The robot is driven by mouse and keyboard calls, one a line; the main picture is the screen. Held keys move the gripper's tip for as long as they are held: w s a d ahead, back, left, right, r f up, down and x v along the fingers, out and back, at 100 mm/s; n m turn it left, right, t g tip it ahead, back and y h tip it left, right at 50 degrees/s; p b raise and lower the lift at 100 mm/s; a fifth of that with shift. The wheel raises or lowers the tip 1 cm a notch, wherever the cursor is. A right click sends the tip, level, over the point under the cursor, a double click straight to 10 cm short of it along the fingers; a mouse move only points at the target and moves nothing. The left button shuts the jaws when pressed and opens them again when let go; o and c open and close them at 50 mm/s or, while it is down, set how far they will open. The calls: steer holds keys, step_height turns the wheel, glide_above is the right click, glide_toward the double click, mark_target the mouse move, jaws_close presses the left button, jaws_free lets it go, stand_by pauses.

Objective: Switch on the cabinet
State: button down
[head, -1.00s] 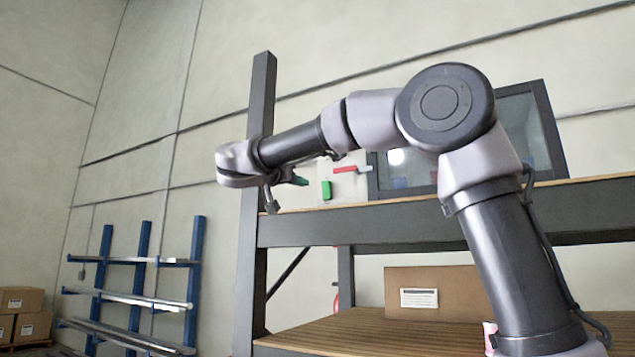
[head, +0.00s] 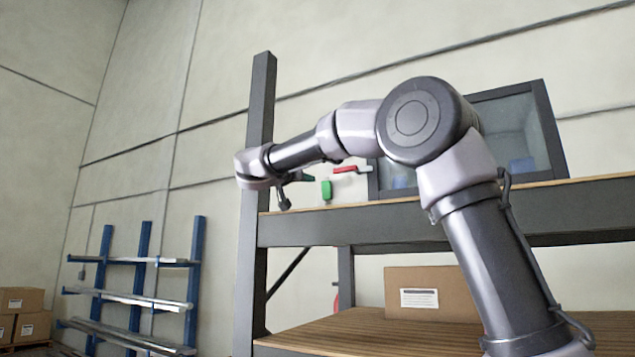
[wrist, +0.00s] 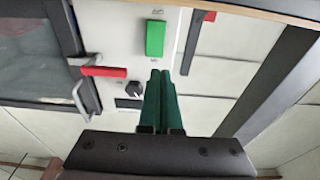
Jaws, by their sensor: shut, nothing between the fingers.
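The cabinet (head: 375,180) stands on the upper shelf, with a dark-framed window and a pale control panel that shows in the wrist view (wrist: 120,45). A green rectangular switch (wrist: 155,38) is on that panel and also shows in the head view (head: 326,190). A red-gripped handle (wrist: 103,71) and a small black knob (wrist: 135,89) are beside it. My gripper (wrist: 160,74) has green fingers pressed together, empty. In the wrist view its tips appear just below the green switch; whether they touch it I cannot tell. In the head view my gripper (head: 308,178) is left of the switch.
A dark rack post (head: 260,110) stands just behind my wrist. The upper shelf edge (head: 400,218) runs below my gripper. A cardboard box (head: 432,292) sits on the lower shelf. A blue rack (head: 140,285) and more boxes (head: 20,315) are at the far left.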

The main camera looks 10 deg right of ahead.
mark_target(324, 181)
steer(key=x, duration=0.6)
steer(key=shift+d, duration=0.1)
steer(key=shift+w+d+r+g, duration=0.3)
steer(key=shift+g, duration=0.1)
steer(key=shift+a+y, duration=0.1)
steer(key=shift+y, duration=0.2)
